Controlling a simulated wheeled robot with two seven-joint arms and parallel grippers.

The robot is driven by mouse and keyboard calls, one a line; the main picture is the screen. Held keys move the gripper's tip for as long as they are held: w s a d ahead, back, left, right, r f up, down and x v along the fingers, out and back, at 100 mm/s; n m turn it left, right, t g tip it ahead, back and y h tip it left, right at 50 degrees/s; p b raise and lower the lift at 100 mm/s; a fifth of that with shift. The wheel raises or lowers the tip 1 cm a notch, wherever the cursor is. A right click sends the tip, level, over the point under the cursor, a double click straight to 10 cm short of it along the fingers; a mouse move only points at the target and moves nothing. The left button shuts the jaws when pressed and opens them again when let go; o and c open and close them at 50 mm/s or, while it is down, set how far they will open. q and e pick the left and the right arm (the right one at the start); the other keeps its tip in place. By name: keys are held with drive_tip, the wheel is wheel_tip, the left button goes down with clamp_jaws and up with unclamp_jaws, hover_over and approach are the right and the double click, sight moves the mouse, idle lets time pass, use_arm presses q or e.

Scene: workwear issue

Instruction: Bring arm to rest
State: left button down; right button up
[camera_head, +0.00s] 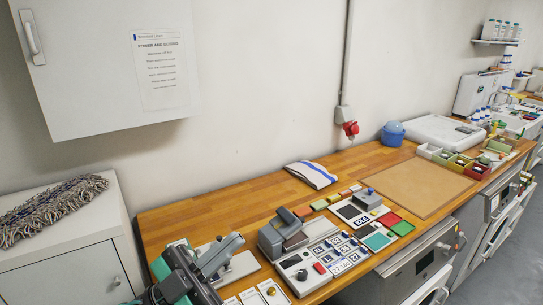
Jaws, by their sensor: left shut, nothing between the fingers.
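My left gripper (184,262), dark with teal parts, shows at the bottom left, over the near left end of the wooden worktop (185,215). Its fingers are shut with nothing held. It is close to a grey lever-like device (222,252) on a pale base; whether they touch cannot be told. My right gripper is not in view.
A grey block-shaped device (271,241) and label tiles (340,262) lie right of my gripper. A folded white-and-blue cloth (311,174), tan mat (411,187) and blue pot (393,133) sit farther along. A white cabinet (70,250) with a mop head (48,208) stands left.

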use_arm(q)
drive_tip(key=w+a+f+n+t+y, duration=0.6)
drive_tip(key=a+f+n+t+y, duration=0.35)
drive_tip(key=n+y, duration=0.7)
drive_tip(key=s+a+f+n+g+y, duration=0.1)
drive_tip(key=s+a+f+g+y, duration=0.2)
drive_tip(key=f, duration=0.5)
drive_tip(key=s+a+f+n+g+y, duration=0.1)
drive_tip(key=a+f+g+y, duration=0.25)
drive_tip(key=f, duration=0.35)
drive_tip(key=s+f+m+g+h, duration=0.1)
drive_tip(key=s+f+m+g, duration=0.1)
drive_tip(key=s+f+g, duration=1.15)
drive_tip(key=s+f+t+b, duration=0.1)
drive_tip(key=s+f, duration=0.1)
drive_tip(key=f, duration=1.4)
drive_tip(key=s+f+b, duration=0.1)
drive_tip(key=s+f, duration=0.1)
drive_tip(key=f, duration=1.4)
drive_tip(key=s+a+f+g+b, duration=0.1)
drive_tip(key=s+a+f, duration=0.2)
drive_tip(key=s+f, duration=1.6)
wheel_tip(320, 180, down, 4)
drive_tip(key=shift+s+a+r, duration=0.15)
drive_tip(key=shift+s+r, duration=0.05)
drive_tip(key=shift+s, duration=0.05)
